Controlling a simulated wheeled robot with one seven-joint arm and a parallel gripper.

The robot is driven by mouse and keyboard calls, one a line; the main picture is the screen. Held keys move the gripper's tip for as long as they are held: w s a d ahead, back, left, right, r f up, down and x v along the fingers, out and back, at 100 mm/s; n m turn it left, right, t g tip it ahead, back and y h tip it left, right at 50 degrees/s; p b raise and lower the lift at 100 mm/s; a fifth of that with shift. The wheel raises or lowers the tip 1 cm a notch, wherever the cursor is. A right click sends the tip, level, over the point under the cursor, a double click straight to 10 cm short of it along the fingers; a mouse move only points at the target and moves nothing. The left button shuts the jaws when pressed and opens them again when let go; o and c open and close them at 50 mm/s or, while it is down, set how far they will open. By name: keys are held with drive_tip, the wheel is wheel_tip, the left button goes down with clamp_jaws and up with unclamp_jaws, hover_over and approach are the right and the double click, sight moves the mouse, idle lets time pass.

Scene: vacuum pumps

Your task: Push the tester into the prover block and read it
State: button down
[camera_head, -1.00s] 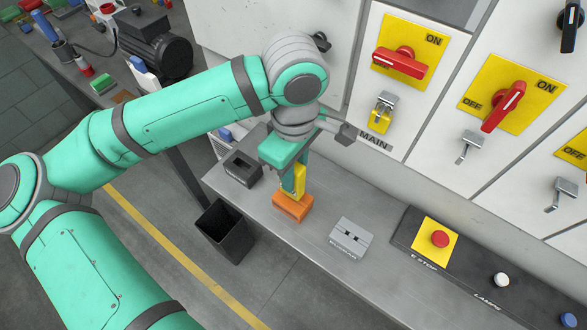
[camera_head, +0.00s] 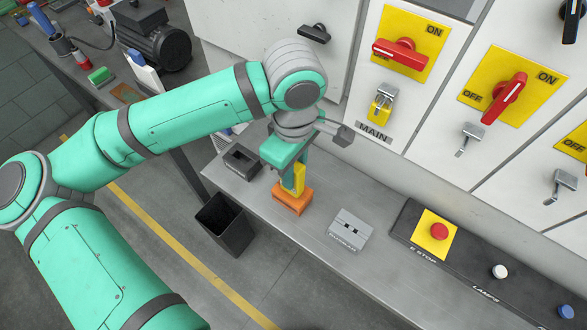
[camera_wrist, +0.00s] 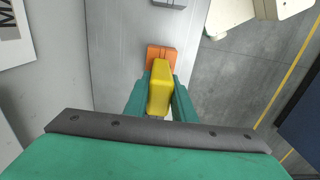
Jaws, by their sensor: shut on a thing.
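My gripper (camera_head: 293,180) is shut on a yellow body (camera_head: 299,178), which I take to be the tester. It points down over the bench. In the wrist view the yellow body (camera_wrist: 160,88) lies between my teal fingers (camera_wrist: 160,103). An orange block (camera_head: 292,199) is directly under it; it also shows in the wrist view (camera_wrist: 161,53). I cannot tell whether the yellow body sits in the orange block or is joined to it. The grey block with slots and a small label (camera_head: 350,230), likely the prover block, stands on the bench to the right, apart from my gripper.
An open dark box (camera_head: 241,162) is on the metal bench (camera_head: 300,240) to the left. A black bin (camera_head: 225,222) stands below the bench's front edge. A panel with a red stop button (camera_head: 438,231) lies right. Cabinets with red switches (camera_head: 402,52) rise behind.

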drive_tip(key=shift+f, duration=0.2)
idle(0.3)
drive_tip(key=c, duration=1.4)
unclamp_jaws()
wheel_tip(320, 180, up, 11)
drive_tip(key=shift+f, duration=0.1)
